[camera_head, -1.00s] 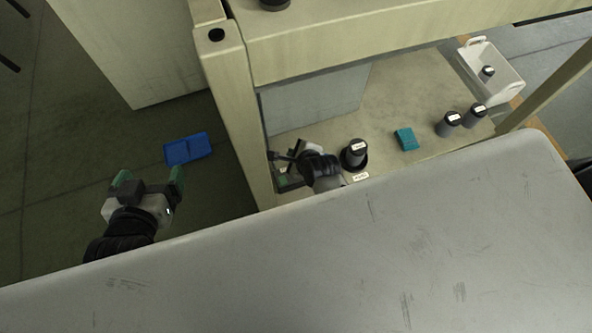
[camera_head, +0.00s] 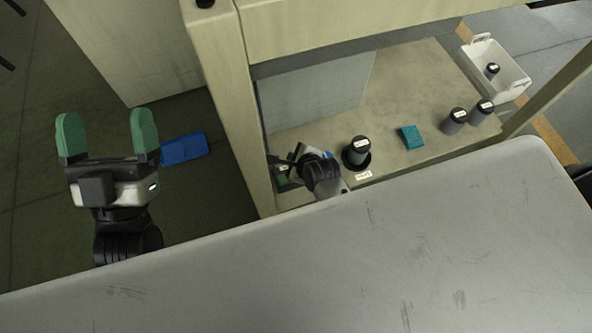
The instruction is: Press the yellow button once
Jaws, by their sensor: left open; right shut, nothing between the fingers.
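No yellow button shows in the head view. My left gripper (camera_head: 106,132) is at the left, with its two green fingers spread wide and nothing between them. It is over the dark floor. My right gripper (camera_head: 283,172) is by the beige post, over the shelf's left end. It is partly hidden by its own wrist and looks shut and empty.
A blue object (camera_head: 184,148) lies on the floor. A grey surface (camera_head: 330,265) fills the front.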

